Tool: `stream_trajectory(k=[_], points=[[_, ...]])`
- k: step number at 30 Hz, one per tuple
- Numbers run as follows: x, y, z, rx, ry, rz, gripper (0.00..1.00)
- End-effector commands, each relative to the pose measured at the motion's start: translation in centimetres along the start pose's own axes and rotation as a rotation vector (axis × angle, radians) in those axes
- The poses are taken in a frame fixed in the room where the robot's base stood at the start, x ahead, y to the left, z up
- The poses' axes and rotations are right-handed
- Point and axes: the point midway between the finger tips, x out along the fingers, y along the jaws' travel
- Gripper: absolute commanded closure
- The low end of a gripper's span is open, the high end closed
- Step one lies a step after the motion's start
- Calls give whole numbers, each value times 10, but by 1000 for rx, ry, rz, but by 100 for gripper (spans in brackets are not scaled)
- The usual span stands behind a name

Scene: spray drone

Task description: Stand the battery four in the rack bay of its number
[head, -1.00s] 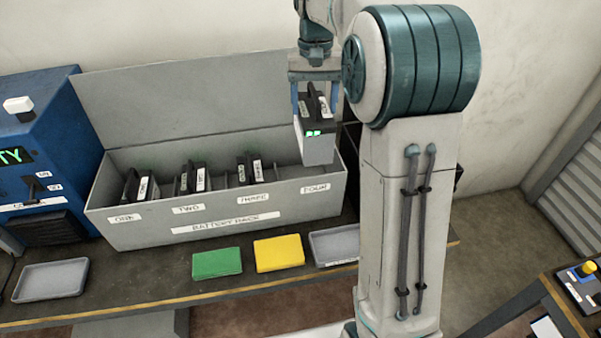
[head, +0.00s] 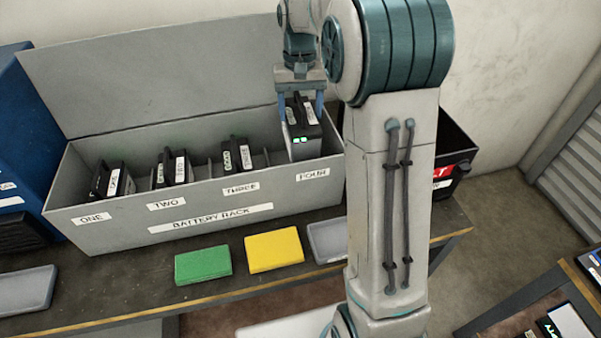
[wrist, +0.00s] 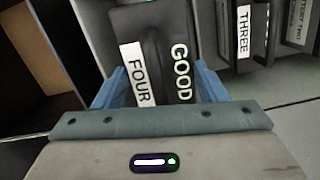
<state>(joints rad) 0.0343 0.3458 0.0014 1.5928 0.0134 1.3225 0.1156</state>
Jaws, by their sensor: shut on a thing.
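Battery four (head: 301,138) is a dark-topped, pale-sided block with a green lit display, upright in the bay labelled FOUR at the right end of the grey battery rack (head: 105,233). Its lower part is hidden behind the rack's front wall, so I cannot tell whether it touches the floor. My gripper (head: 301,103) is above it, its blue fingers shut on the battery's top. In the wrist view the battery (wrist: 157,50) shows labels FOUR and GOOD between the fingers (wrist: 155,85).
Batteries stand in bays ONE (head: 112,180), TWO (head: 173,168) and THREE (head: 237,154). A green block (head: 203,265), a yellow block (head: 274,250) and a grey tray (head: 328,241) lie in front of the rack. A black bin (head: 455,150) stands right, partly behind my arm.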

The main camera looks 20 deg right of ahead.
Motion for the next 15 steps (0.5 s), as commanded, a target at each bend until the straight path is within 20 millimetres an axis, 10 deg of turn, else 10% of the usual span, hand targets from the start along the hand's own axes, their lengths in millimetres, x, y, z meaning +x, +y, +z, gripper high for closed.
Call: stream_trajectory(k=[15], points=[[59,0,-8,0,5,-1,100]])
